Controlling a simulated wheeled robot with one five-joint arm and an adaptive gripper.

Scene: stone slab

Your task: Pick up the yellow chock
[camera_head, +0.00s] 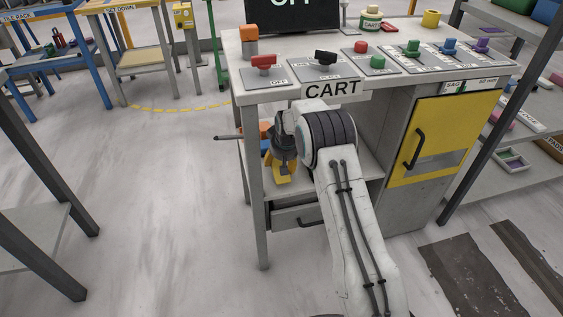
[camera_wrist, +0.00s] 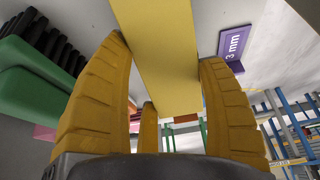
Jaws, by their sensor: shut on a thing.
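The yellow chock (camera_wrist: 158,45) is a flat-faced yellow block in the wrist view. It sits between the ribbed dark-yellow fingers of my gripper (camera_wrist: 163,72), which are shut on it. It runs out of the top of the wrist view, so its far end is hidden. In the head view my gripper (camera_head: 282,174) points down at the left front of the cart, in front of the open shelf. There the chock cannot be told apart from the yellow fingers.
The grey cart (camera_head: 272,97) carries several coloured knobs and switches on top and has a yellow door (camera_head: 447,135). Orange and blue blocks (camera_head: 264,146) show behind my gripper. A purple "3 mm" label (camera_wrist: 234,47) lies beside the chock. Open floor (camera_head: 165,190) lies to the left.

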